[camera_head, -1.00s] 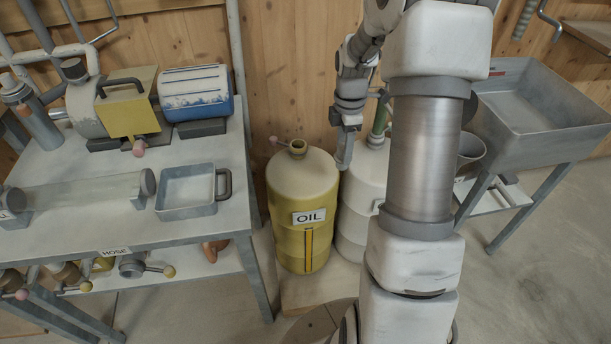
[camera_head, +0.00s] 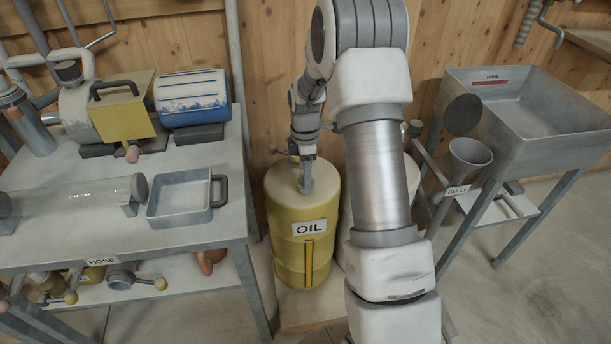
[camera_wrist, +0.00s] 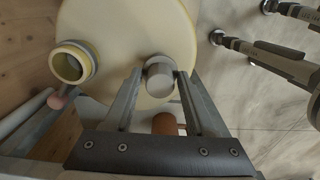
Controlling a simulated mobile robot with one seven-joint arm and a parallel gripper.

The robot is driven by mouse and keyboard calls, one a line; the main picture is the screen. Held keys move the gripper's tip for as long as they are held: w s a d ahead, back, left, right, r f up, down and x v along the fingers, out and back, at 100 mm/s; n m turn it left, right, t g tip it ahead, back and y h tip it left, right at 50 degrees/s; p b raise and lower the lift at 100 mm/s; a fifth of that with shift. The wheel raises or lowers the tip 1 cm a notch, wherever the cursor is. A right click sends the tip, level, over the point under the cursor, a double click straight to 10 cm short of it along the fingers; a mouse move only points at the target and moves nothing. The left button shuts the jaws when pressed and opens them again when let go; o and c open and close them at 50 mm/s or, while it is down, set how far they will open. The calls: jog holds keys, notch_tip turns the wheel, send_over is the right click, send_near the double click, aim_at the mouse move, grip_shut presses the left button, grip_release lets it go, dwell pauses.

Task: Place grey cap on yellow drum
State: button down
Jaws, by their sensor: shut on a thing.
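In the wrist view my gripper (camera_wrist: 160,80) is shut on the small round grey cap (camera_wrist: 159,72), held between the fingertips. The drum's pale top (camera_wrist: 125,35) lies behind the cap. The drum's open neck (camera_wrist: 72,62), with a yellow rim, is to the left of the cap and apart from it. I cannot tell how high the cap is above the top.
A pink-tipped lever (camera_wrist: 55,102) sticks out beside the neck. A white drum (camera_head: 347,220) stands right of the yellow one, mostly behind my arm. A grey workbench (camera_head: 105,238) is at left. A sink (camera_head: 535,120) and a funnel (camera_head: 470,158) are at right.

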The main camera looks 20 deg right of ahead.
jog(key=shift+r, duration=0.1)
jog(key=shift+c, duration=1.1)
grip_release()
